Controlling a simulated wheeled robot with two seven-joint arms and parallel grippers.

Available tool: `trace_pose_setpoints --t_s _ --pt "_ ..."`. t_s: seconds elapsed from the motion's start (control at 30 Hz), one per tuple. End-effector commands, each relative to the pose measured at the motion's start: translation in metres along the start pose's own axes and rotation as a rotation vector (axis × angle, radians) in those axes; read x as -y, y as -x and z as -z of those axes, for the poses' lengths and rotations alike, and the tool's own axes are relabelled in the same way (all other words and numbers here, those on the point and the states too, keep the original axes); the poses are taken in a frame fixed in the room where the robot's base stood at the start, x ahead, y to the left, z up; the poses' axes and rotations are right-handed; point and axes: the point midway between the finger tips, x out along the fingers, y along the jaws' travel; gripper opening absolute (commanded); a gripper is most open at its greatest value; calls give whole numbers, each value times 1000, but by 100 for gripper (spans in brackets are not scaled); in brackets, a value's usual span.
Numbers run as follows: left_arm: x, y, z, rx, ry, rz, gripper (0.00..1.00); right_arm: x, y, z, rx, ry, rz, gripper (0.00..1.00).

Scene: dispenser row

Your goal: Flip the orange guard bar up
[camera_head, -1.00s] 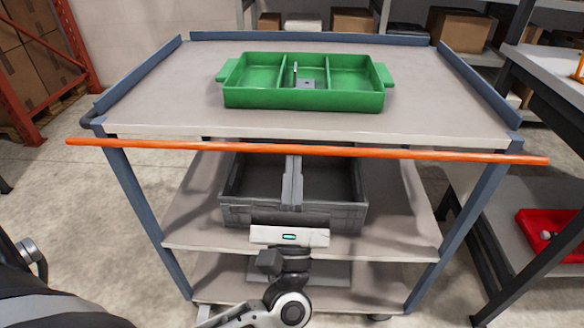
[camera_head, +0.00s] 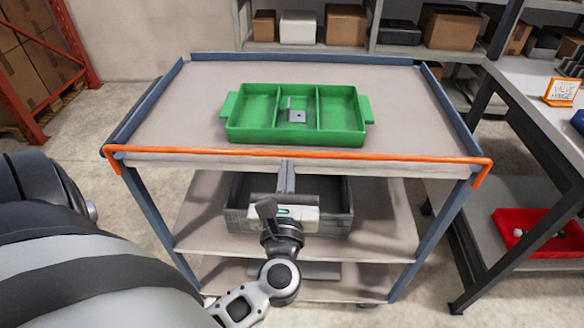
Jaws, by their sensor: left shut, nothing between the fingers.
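The orange guard bar (camera_head: 300,155) runs along the front edge of the cart's top (camera_head: 410,110), about level with it. Its two ends bend down at the cart's front corners. My left gripper (camera_head: 286,168) is below the middle of the bar, its fingers shut and empty, pointing away from me. The fingertips look close under the bar, but I cannot tell whether they touch it. My right gripper is not in view.
A green tray (camera_head: 231,128) with a small grey metal part (camera_head: 297,116) in its middle compartment sits on the cart. A grey crate (camera_head: 336,224) stands on the shelf below. A bench with a red bin (camera_head: 503,216) is at right.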

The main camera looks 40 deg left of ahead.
Motion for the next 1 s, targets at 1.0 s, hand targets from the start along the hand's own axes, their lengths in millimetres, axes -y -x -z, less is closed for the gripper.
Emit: trace_pose_setpoints --t_s 1.0 --pt "5 -2 0 -1 1 6 0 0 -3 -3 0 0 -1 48"
